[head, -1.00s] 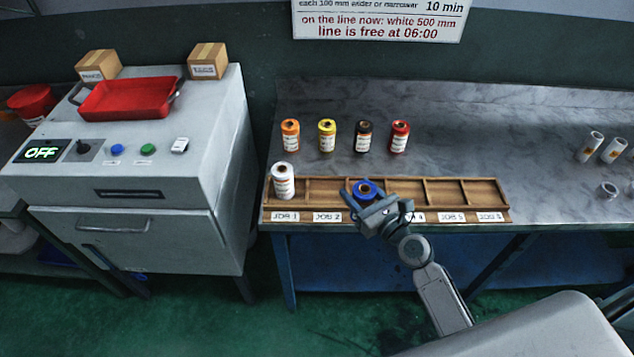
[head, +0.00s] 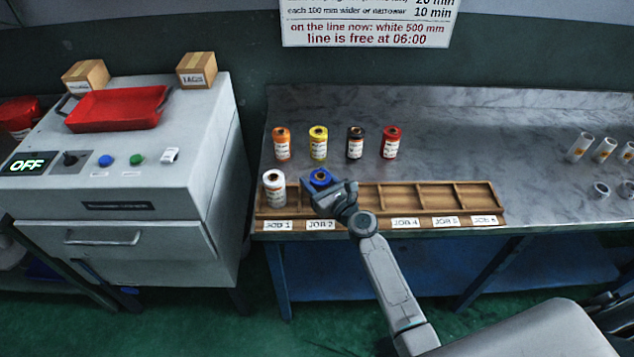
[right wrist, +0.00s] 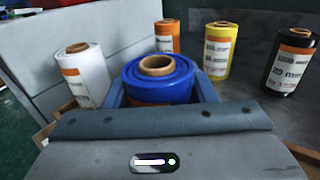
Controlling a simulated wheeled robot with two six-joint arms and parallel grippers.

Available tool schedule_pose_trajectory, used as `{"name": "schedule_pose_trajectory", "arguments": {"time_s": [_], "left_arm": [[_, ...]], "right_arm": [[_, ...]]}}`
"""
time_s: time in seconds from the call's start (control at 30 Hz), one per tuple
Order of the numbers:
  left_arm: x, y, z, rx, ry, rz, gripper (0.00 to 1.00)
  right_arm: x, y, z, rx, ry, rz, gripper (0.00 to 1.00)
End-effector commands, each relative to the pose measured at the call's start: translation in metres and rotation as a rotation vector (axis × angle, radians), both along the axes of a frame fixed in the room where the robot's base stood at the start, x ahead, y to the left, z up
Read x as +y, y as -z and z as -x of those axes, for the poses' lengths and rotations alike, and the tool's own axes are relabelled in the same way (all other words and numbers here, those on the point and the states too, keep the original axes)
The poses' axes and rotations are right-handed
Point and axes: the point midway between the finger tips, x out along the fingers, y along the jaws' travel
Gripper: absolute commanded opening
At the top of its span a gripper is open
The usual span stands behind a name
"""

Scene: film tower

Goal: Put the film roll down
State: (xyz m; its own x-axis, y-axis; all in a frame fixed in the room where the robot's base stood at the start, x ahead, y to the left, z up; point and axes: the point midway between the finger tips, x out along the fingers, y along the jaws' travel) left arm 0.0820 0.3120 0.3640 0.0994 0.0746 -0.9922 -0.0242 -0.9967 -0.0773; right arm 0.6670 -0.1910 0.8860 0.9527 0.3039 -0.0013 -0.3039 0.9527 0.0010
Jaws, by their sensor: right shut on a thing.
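A blue film roll (head: 320,177) is held upright in my right gripper (head: 322,186), which is shut on it. It shows large between the fingers in the right wrist view (right wrist: 158,78). The roll is over the JOB 2 part of the wooden rack (head: 427,196). Its lower end is hidden by the gripper, so I cannot tell whether it touches the rack floor. A white film roll (head: 274,188) stands in the JOB 1 compartment, left of the blue one. My left gripper is not in view.
Orange (head: 281,143), yellow (head: 318,143), black (head: 355,143) and red (head: 391,142) rolls stand in a row behind the rack. The rack's compartments to the right are empty. A grey machine (head: 120,180) stands to the left; pale tubes (head: 579,147) are at the far right.

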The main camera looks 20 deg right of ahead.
Motion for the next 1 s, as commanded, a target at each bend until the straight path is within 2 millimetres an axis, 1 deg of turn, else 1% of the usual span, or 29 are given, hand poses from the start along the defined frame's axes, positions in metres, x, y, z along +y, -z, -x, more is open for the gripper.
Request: {"name": "schedule_pose_trajectory", "arguments": {"time_s": [0.17,0.33,0.37,0.43,0.47,0.7,0.83,0.87,0.97,1.0], "left_arm": [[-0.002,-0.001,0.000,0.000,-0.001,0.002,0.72],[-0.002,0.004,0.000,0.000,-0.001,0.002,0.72],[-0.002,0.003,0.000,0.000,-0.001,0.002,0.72],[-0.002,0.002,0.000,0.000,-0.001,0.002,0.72],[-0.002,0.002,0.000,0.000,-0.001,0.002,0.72],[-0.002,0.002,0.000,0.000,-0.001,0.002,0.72],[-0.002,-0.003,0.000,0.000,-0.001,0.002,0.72],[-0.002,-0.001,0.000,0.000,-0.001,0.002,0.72],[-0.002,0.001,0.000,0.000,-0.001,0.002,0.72],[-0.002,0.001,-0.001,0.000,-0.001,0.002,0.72]], "right_arm": [[0.000,-0.002,0.000,-0.002,0.000,0.000,0.23],[0.000,0.004,0.000,-0.001,0.000,0.001,0.23],[0.000,0.002,0.000,-0.001,0.000,0.001,0.56],[0.000,0.002,0.000,0.000,0.000,0.001,0.70],[0.000,0.002,0.000,0.000,0.000,0.001,0.72],[0.000,0.002,0.000,0.000,0.000,0.001,0.72],[0.000,-0.004,0.001,0.000,0.000,0.001,0.72],[-0.002,0.000,0.005,0.001,0.000,0.001,0.72],[-0.007,0.001,0.021,0.001,0.000,0.003,0.72],[-0.010,0.000,0.029,0.001,0.000,0.003,0.72]]}}
